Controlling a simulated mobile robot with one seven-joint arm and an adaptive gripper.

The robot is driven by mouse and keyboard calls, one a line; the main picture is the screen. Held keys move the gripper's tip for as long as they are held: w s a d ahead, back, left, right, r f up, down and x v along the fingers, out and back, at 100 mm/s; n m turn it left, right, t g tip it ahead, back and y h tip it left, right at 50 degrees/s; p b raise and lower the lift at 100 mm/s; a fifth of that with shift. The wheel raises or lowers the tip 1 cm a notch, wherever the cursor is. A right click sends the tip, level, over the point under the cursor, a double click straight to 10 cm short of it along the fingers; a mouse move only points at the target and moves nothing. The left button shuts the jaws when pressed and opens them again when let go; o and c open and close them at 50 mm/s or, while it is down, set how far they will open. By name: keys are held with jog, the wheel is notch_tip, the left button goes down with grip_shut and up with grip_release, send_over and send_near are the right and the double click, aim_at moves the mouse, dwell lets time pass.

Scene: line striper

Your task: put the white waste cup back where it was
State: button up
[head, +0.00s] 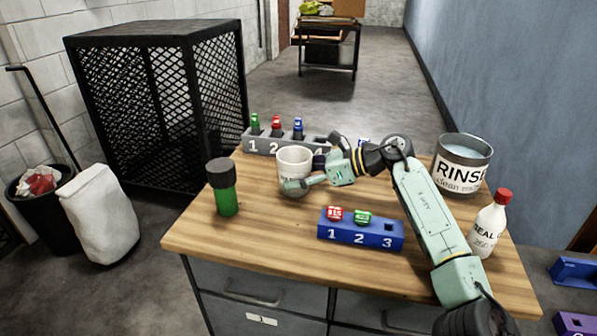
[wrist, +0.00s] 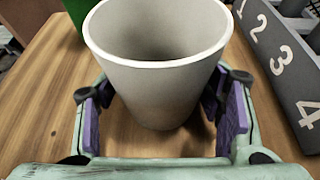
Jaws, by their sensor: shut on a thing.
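The white waste cup (head: 294,163) is near the middle of the wooden table in the head view, in front of the grey numbered rack. Its label is mostly hidden by my gripper (head: 306,182). In the wrist view the cup (wrist: 158,75) is upright and its visible inside looks empty. My gripper (wrist: 160,112) has its purple-padded fingers on both sides of the cup and is shut on it. I cannot tell whether the cup's base touches the table or is slightly above it.
A green bottle with a black cap (head: 223,188) stands left of the cup. The grey rack (head: 262,145) is behind it. A blue rack (head: 361,232) with two vials is in front. A RINSE pot (head: 461,165) and a red-capped bottle (head: 490,222) stand at right.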

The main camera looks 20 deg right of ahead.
jog(key=shift+f+b, duration=0.2)
jog(key=shift+b, duration=0.15)
jog(key=o, duration=1.4)
jog(key=shift+r, duration=0.15)
jog(key=shift+r+p, duration=0.3)
jog(key=shift+p, duration=0.2)
jog(key=b+v, duration=0.1)
jog(key=v, duration=0.2)
jog(key=b+v, duration=0.2)
jog(key=v, duration=0.1)
jog(key=shift+s+d+f, duration=0.15)
jog(key=shift+d, duration=0.15)
jog(key=shift+s+d+r, duration=0.25)
jog(key=shift+d, duration=0.05)
